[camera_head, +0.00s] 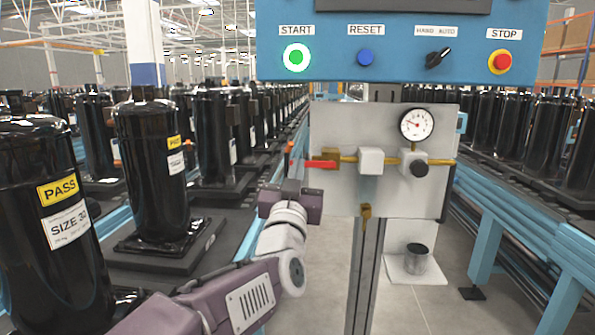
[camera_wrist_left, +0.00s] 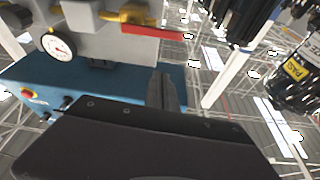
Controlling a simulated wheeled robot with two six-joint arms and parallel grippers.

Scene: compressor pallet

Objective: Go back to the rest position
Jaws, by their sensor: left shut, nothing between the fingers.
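My left gripper (camera_head: 291,188) is at the end of my purple and white arm, just left of the grey valve board. In the left wrist view its fingers (camera_wrist_left: 162,92) are together with nothing between them. The red valve lever (camera_head: 320,164) sticks out left from the brass pipe on the board (camera_head: 335,120), close above and right of the gripper. The lever also shows in the left wrist view (camera_wrist_left: 155,32), apart from the fingers. My right gripper is not in view.
A blue control panel (camera_head: 400,30) carries a lit green START button (camera_head: 296,57), a blue RESET button, a black selector and a red STOP button. A pressure gauge (camera_head: 417,125) sits on the board. Black compressors (camera_head: 152,165) line conveyors on both sides. A post (camera_head: 367,275) stands below the board.

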